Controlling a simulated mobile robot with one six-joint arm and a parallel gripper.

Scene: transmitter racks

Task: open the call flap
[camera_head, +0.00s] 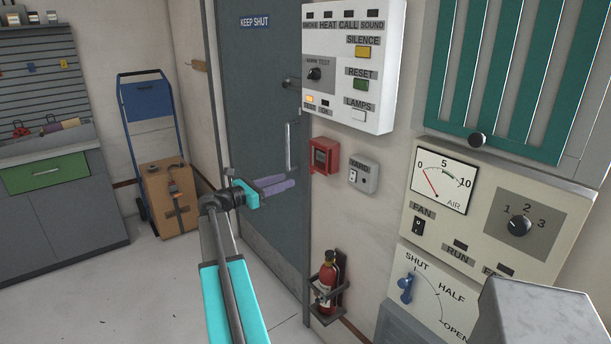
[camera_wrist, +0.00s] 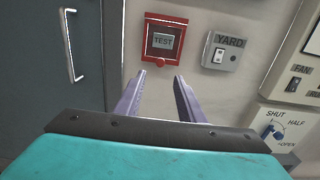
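A small red call box (camera_head: 323,156) is fixed to the wall, right of the grey door and below the white alarm panel. In the wrist view, the call box (camera_wrist: 165,40) shows a grey panel marked TEST inside a red frame. I cannot clearly make out the flap's edge or hinge. My gripper (camera_head: 286,183) is in front of the door, left of and lower than the box in the head view. In the wrist view, its two purple fingers (camera_wrist: 161,77) are spread, with nothing between them. They point toward the wall just below the box and look apart from it.
A grey YARD switch box (camera_head: 363,173) is right of the call box. The white alarm panel (camera_head: 353,122) hangs above. A fire extinguisher (camera_head: 327,282) stands in a bracket below. A door handle (camera_head: 291,147) is to the left. A cream control panel (camera_head: 483,215) is at right.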

